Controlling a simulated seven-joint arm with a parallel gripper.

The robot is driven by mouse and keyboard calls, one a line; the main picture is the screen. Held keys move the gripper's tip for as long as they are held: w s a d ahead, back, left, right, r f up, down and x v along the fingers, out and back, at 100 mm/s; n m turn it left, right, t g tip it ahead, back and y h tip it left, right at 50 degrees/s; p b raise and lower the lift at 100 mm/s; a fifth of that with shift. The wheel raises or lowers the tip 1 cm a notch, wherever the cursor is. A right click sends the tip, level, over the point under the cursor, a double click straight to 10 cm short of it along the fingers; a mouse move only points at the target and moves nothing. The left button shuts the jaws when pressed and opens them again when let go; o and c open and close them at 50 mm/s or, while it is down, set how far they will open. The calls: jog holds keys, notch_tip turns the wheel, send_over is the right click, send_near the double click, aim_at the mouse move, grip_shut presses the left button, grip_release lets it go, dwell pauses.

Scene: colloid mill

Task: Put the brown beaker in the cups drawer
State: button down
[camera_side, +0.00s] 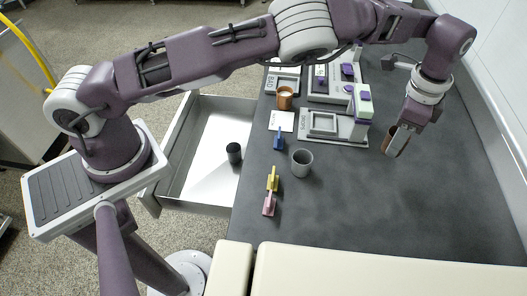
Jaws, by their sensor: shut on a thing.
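My gripper (401,132) is at the right part of the dark counter, pointing down. It is shut on the brown beaker (394,145), which shows partly behind the fingers; I cannot tell whether its base touches the counter. An open white drawer (205,135) sticks out from the counter's left side, well to the left of my gripper. A dark cup (234,153) stands in it near the counter edge. I see no label on the drawer.
A grey cup (302,162) stands on the dark counter (370,215). An orange-brown cup with pale contents (285,97) is near the back. Blue (279,138), yellow (272,180) and pink (268,204) pieces line the left edge. A grey-and-white device (335,122) stands between gripper and drawer.

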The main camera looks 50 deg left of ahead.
jog(key=s+a+r+n, duration=0.25)
jog(key=a+n, duration=0.45)
jog(key=a, duration=0.4)
jog(key=s+a+r+n, duration=0.1)
jog(key=s+a+n, duration=0.5)
jog(key=s+a, duration=0.55)
jog(key=s+a+f+m, duration=0.3)
jog(key=s+a+f, duration=0.1)
jog(key=a+f, duration=0.5)
jog(key=s+a+f+m, duration=0.6)
jog(key=s+f+m, duration=0.1)
jog(key=s+f, duration=0.1)
jog(key=s+d+f+m, duration=0.3)
jog(key=s+d+f, duration=0.1)
jog(key=s+d, duration=0.1)
notch_tip(320, 180, down, 10)
jog(key=shift+r, duration=0.25)
